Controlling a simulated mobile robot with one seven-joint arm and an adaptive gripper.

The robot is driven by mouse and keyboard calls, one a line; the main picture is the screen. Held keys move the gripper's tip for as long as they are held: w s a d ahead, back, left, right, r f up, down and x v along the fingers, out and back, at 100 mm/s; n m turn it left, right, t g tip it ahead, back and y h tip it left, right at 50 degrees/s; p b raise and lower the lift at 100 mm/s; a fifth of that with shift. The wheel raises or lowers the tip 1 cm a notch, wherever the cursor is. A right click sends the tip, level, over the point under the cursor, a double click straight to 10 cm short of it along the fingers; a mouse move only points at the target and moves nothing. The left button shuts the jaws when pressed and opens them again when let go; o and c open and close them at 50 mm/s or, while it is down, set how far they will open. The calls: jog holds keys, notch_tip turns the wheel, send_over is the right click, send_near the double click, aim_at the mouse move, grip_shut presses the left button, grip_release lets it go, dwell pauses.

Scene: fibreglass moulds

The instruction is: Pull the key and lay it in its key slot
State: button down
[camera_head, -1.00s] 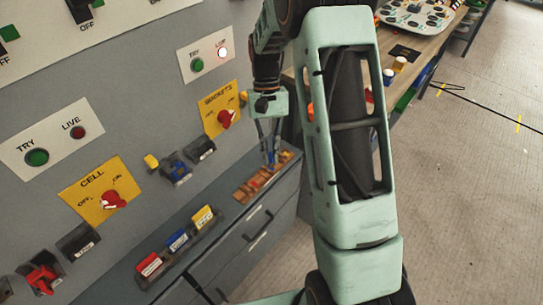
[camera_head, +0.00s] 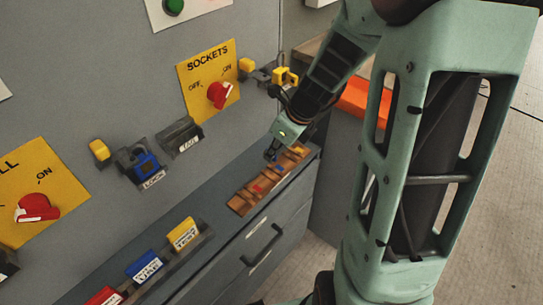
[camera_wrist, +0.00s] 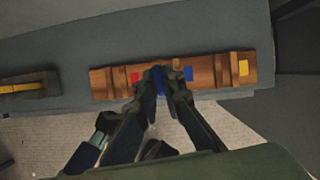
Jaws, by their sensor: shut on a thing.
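My gripper (camera_wrist: 161,72) is shut on a small blue key (camera_wrist: 158,82), which shows between the fingertips in the wrist view. The gripper, also in the head view (camera_head: 272,156), is low over the wooden key rack (camera_head: 239,205), and the key is hidden there. The rack also shows in the wrist view (camera_wrist: 105,83), with a red mark (camera_wrist: 135,77), a blue mark (camera_wrist: 188,73) and a yellow mark (camera_wrist: 243,68). The held key is between the red and blue marks, beside the blue one. I cannot tell whether the key touches the rack.
The rack lies on a grey cabinet top (camera_head: 190,205) against the panel. A holder with red, blue (camera_head: 144,266) and yellow tags (camera_head: 183,233) stands nearer. A blue lock block (camera_head: 147,165) and a yellow SOCKETS plate (camera_head: 195,75) with a red switch (camera_head: 220,95) are on the panel.

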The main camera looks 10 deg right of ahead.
aim_at(270, 174)
jog(key=shift+w+d+f+m+b, duration=0.25)
jog(key=shift+d+f+m+b, duration=0.05)
jog(key=shift+f+m, duration=0.35)
notch_tip(270, 174, down, 6)
jog(key=b, duration=0.6)
jog(key=shift+r, duration=0.15)
jog(key=shift+f, duration=0.2)
jog(key=c, duration=2)
grip_release()
jog(key=shift+f+h, duration=0.15)
jog(key=shift+h, duration=0.15)
jog(key=v, duration=1.2)
jog(key=shift+s, duration=0.1)
